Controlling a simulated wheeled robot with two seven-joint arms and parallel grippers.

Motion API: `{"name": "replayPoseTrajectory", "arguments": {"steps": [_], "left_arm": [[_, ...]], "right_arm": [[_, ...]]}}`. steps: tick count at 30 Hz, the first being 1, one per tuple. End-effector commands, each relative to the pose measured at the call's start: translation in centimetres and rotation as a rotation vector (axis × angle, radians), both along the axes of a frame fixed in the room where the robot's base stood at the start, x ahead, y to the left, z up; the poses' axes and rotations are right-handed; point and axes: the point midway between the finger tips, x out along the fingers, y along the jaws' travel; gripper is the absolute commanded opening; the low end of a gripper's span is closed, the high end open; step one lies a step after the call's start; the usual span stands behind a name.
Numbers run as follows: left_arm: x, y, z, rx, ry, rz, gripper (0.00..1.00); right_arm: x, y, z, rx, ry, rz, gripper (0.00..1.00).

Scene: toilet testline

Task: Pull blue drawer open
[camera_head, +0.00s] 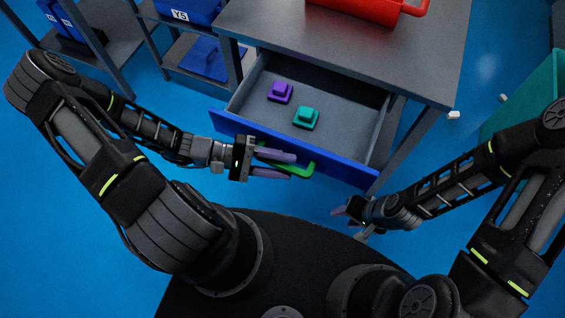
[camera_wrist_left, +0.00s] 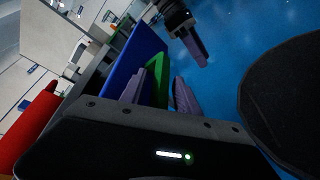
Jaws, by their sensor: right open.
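The blue drawer (camera_head: 327,159) of the grey table is pulled well out, with its grey inside showing. It also shows in the left wrist view (camera_wrist_left: 138,58). A green handle (camera_head: 308,170) sits on its blue front and shows in the left wrist view (camera_wrist_left: 155,68). My left gripper (camera_head: 294,165) is at this handle, its purple fingers on either side of it, shut on it. The fingers partly hide the handle. My right gripper (camera_head: 337,212) is open and empty, below the drawer front in the picture and apart from it.
A purple block (camera_head: 280,92) and a teal block (camera_head: 306,117) lie inside the drawer. A red container (camera_head: 362,9) stands on the grey tabletop (camera_head: 300,40). Shelves with blue bins (camera_head: 188,10) are at upper left, and a teal bin (camera_head: 530,95) is at right. Blue floor is clear at lower left.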

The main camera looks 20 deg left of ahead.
Motion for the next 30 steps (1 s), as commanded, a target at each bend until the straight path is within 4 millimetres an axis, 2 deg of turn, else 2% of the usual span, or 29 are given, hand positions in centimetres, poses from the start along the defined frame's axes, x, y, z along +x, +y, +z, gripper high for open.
{"name": "replayPoseTrajectory", "arguments": {"steps": [5, 15, 19, 30], "left_arm": [[-0.3, 1.7, 0.2, 0.004, 0.0, 0.002, 0.38], [-1.7, 6.6, 1.3, 0.004, 0.0, 0.001, 0.38], [-1.9, 7.2, 1.6, 0.002, 0.001, 0.001, 0.38], [-1.9, 7.2, 1.6, 0.001, 0.001, 0.001, 0.38]], "right_arm": [[0.0, 0.0, -0.2, 0.0, 0.0, 0.0, 0.43], [0.0, 0.0, -0.8, 0.0, 0.0, 0.0, 0.43], [0.0, 0.0, -0.8, 0.0, 0.0, 0.0, 0.43], [0.0, 0.0, -0.8, 0.0, 0.0, 0.0, 0.43]]}}
